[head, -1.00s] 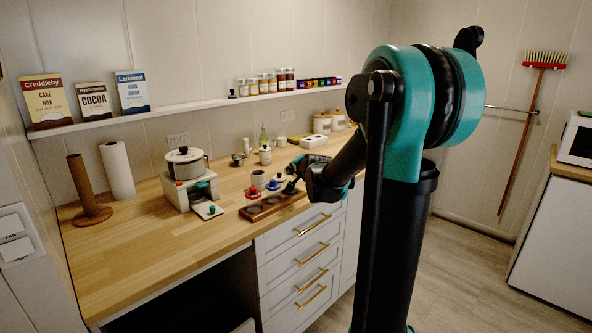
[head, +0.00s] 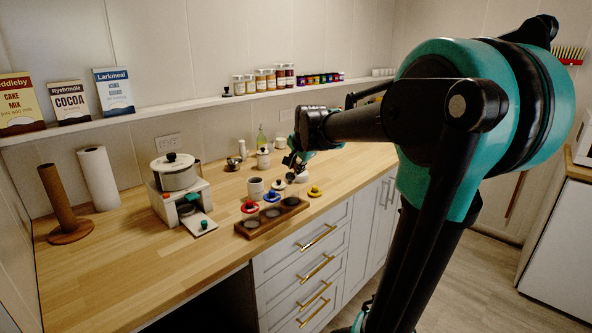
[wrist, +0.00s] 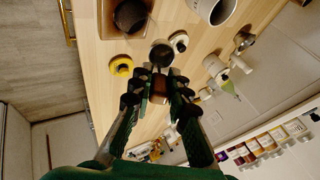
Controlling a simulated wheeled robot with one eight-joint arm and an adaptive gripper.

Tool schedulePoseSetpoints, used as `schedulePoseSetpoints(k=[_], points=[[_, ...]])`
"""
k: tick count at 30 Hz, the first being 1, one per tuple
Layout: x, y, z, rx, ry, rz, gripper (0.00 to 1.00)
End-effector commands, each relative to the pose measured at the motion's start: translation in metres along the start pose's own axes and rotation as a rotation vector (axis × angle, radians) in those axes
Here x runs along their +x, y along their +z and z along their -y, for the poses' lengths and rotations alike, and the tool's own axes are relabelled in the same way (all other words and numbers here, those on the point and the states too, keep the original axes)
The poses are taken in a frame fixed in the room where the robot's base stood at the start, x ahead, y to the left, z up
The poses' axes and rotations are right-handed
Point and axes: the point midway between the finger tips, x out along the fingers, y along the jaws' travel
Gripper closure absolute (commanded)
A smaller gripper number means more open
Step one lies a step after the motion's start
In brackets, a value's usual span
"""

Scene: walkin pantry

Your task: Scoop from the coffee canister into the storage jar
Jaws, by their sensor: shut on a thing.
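My gripper (head: 297,158) is over the counter's far part and is shut on a small dark scoop. In the wrist view the scoop's dark round bowl (wrist: 161,54) sticks out beyond my fingertips (wrist: 158,85); its contents cannot be told. A grey-white cup-like canister (head: 255,187) stands open behind a wooden tray (head: 262,231); it also shows in the wrist view (wrist: 216,10). The tray holds several dark round jars or wells, one seen as a dark open container (wrist: 131,15) in the wrist view. I cannot tell which is the storage jar.
Red (head: 249,207), blue (head: 272,196) and yellow (head: 314,191) lids lie near the tray. A white grinder-like appliance (head: 184,197) with a pot stands left. A white jar (head: 263,158) and green bottle (head: 261,136) stand behind.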

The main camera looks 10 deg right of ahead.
Motion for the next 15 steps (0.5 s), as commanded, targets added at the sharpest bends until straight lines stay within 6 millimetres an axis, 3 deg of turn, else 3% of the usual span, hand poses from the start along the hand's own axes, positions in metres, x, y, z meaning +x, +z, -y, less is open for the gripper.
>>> schedulePoseSetpoints(k=[15], points=[[0.007, -0.016, 0.028, -0.001, 0.389, 0.224, 1.0]])
